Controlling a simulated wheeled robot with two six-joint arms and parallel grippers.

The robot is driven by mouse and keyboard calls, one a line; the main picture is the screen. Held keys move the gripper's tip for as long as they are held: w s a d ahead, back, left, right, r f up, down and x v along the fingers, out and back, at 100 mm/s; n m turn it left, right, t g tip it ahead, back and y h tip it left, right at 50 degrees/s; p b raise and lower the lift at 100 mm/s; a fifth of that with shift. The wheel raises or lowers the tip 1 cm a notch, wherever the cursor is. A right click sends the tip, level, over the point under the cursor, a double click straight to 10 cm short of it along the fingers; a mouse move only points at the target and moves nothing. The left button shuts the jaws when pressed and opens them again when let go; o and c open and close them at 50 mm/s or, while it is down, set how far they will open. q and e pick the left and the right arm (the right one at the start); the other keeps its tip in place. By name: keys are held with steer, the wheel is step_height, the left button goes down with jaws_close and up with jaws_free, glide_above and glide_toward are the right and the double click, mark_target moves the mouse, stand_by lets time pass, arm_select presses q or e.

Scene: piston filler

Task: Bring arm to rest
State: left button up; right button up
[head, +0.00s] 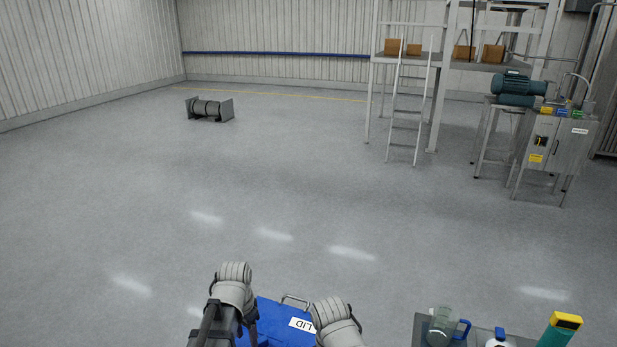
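Parts of both my arms come up at the bottom centre of the head view. The grey rounded joint of my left arm (232,290) is left of a blue lid (270,322). The grey joint of my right arm (334,318) is at the lid's right. Neither gripper shows, so I cannot see fingers or anything held. The blue lid has a metal handle (296,300) and a white label reading "LID" upside down. My arms hide part of it.
A grey table (420,330) at the bottom right holds a clear jug (440,325) with a blue handle, a blue-capped white bottle (498,340) and a yellow-capped teal container (558,335). A machine (560,140) and ladder (406,110) stand farther back. The floor ahead is open.

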arm_select(q)
steer(key=s+n, duration=0.5)
steer(key=n, duration=0.1)
steer(key=s+d+f+m+b, duration=0.1)
steer(key=s+d+f+b, duration=0.2)
steer(key=f+b, duration=0.6)
steer(key=s+d+f+m+y+b, duration=0.1)
steer(key=s+d+f+m+b, duration=0.1)
steer(key=d+f+b, duration=0.5)
step_height(320, 180, down, 2)
steer(key=shift+s+d+g+b, duration=0.3)
steer(key=shift+s+b, duration=0.15)
steer(key=shift+b, duration=0.65)
